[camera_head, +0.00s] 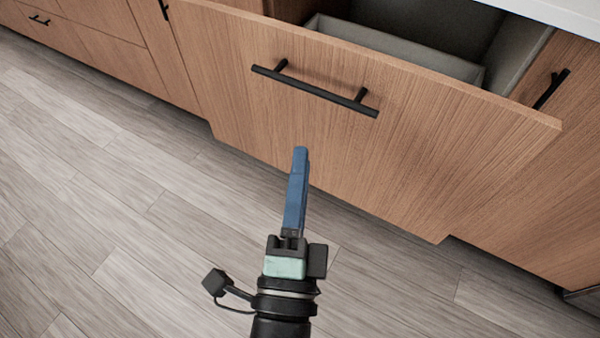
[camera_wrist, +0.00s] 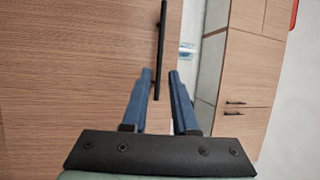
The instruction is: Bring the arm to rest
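My gripper (camera_head: 300,153) has two blue fingers and points at the wooden drawer front. In the wrist view my gripper (camera_wrist: 160,74) is open, with a narrow gap between the fingertips. The black bar handle (camera_head: 313,91) is on the drawer front, above my fingertips in the head view and apart from them. In the wrist view the handle (camera_wrist: 161,35) runs through the line of the gap, beyond the fingers. Nothing is held.
The drawer (camera_head: 390,125) is pulled out, and its grey inside (camera_head: 400,50) shows. A pale counter edge (camera_head: 555,12) is at the upper right. Closed wooden cabinets (camera_head: 85,45) stand at the left. The plank floor (camera_head: 110,220) is clear.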

